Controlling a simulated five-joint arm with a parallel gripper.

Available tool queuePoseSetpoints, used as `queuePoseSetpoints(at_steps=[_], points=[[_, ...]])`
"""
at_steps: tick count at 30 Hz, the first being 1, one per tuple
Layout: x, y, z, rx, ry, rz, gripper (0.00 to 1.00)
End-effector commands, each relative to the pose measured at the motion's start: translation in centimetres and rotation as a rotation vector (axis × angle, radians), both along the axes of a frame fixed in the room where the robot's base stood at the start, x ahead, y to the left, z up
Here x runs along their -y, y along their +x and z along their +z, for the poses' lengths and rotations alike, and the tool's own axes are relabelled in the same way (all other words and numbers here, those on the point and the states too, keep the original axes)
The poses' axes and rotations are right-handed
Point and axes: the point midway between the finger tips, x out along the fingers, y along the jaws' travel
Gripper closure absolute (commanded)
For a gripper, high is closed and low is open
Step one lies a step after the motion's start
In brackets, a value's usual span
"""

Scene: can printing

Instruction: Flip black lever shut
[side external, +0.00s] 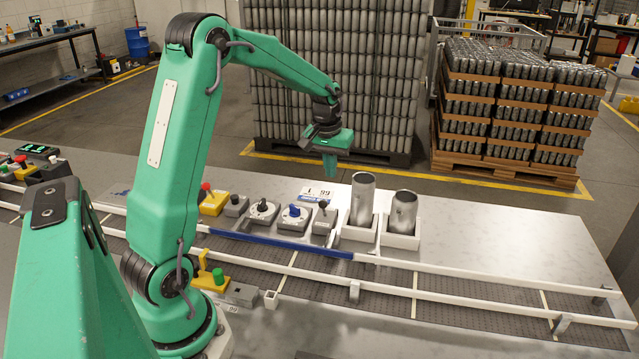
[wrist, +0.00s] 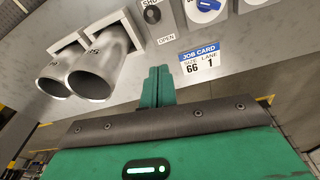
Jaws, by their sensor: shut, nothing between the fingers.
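The black lever (side external: 323,206) stands up from a small grey box (side external: 322,226) on the bench, between the blue-knobbed dial and the cans. In the wrist view the lever's plate (wrist: 157,24) shows at the top edge with an OPEN label and a partly cut-off SHU label; the lever itself is not clear there. My green gripper (side external: 330,170) is shut and empty, pointing down above the far side of the bench, behind the lever and apart from it. Its closed fingers also show in the wrist view (wrist: 160,75).
Two metal cans (side external: 363,197) (side external: 403,211) stand in white holders just right of the lever. A job card (side external: 315,193) reading size 66, lane 1 lies behind. The bench's right end is clear.

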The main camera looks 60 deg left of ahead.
Motion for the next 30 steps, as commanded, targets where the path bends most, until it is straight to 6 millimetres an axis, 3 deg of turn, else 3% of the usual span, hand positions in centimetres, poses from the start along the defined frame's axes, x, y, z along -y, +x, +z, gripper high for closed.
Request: queuePoseSetpoints(at_steps=[18, 30], points=[[3.9, -4.4, 3.7, 0.003, -0.005, -0.002, 1.0], [4.8, -5.3, 4.4, 0.003, -0.007, -0.001, 1.0]])
